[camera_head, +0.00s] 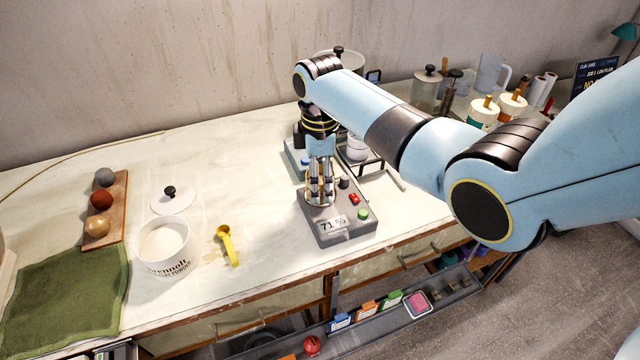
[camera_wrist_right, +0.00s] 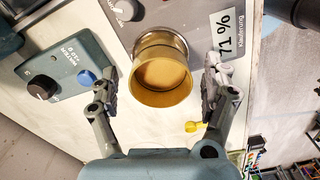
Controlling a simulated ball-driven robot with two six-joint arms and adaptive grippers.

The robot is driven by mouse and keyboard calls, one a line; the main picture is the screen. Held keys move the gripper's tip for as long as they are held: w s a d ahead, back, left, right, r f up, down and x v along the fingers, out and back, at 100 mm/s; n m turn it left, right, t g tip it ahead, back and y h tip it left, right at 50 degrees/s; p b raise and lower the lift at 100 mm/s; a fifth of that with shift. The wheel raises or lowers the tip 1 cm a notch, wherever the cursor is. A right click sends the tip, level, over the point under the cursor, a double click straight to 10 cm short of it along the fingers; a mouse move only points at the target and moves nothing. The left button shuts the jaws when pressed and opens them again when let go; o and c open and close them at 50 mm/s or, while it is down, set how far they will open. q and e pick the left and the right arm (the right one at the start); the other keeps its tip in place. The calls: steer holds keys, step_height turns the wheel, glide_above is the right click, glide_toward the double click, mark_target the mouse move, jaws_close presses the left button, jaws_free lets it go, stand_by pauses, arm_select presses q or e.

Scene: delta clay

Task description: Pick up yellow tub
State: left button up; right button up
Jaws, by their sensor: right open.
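A round, open, yellow-amber tub (camera_wrist_right: 160,82) with a metallic band sits at the edge of the grey device in the right wrist view. It lies between the two spread fingers of my right gripper (camera_wrist_right: 163,88), with clear gaps on both sides. In the head view my right gripper (camera_head: 320,190) points down over the grey device (camera_head: 335,230) with the "71 %" display. There the fingers largely hide the tub, so its outline is unclear. My left gripper is not in view.
A blue box (camera_wrist_right: 62,75) with a knob stands beside the tub. A yellow scoop (camera_head: 227,244), a white powder tub (camera_head: 166,250), a lid (camera_head: 173,200), a green cloth (camera_head: 65,295) and a ball board (camera_head: 118,215) lie left. Jars (camera_head: 425,88) stand at the back right.

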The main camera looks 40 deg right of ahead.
steer(key=c, duration=1.5)
steer(key=shift+r, duration=0.15)
